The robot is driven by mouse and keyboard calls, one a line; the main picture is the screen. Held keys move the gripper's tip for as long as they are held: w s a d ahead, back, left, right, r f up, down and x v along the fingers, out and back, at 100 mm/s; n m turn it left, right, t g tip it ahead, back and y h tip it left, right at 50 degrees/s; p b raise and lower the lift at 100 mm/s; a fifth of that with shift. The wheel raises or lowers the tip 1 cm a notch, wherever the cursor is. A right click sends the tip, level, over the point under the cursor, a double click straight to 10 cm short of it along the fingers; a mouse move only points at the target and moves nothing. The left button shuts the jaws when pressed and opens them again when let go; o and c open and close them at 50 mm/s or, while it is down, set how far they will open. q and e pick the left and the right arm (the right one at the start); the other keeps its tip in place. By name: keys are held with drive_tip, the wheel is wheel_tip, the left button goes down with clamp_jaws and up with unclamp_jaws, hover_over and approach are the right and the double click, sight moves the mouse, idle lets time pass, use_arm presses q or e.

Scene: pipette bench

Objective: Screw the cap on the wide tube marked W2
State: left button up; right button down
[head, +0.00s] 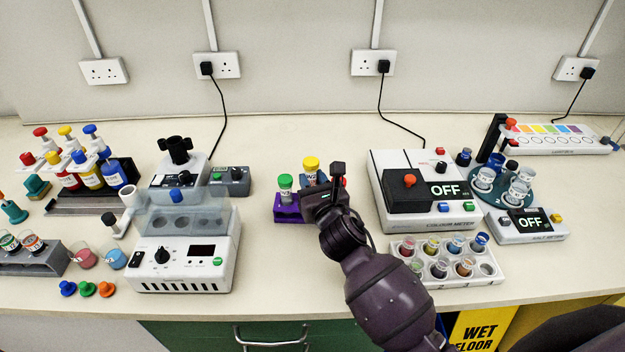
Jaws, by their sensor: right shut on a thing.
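A purple rack (287,209) stands at the middle of the bench. A green-capped tube (285,187) stands upright in its left part. A tube with a yellow cap (312,164) is beside it, its cap higher than the green one. My right gripper (324,190) is at the rack's right side, shut, seemingly on the yellow-capped tube just below the cap. The gripper hides the lower part of that tube and much of the rack. A bit of red (344,182) shows behind the gripper. I cannot read a W2 marking. My left gripper is not in view.
A white instrument (186,270) stands left of the rack and a colour meter (388,165) close to its right. A white tray of small pots (455,281) is at the front right. Loose stoppers (87,289) lie front left. Bench in front of the rack is clear.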

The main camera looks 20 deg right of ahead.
drive_tip(key=shift+f, duration=0.3)
drive_tip(key=c, duration=1.1)
unclamp_jaws()
drive_tip(key=shift+c, duration=0.2)
drive_tip(key=shift+r, duration=0.1)
drive_tip(key=shift+r, duration=0.25)
drive_tip(key=shift+r+p, duration=0.3)
drive_tip(key=shift+r, duration=0.15)
drive_tip(key=s, duration=1.2)
drive_tip(key=shift+d+f+b, duration=0.15)
drive_tip(key=shift+d+b, duration=0.1)
drive_tip(key=shift+b, duration=0.1)
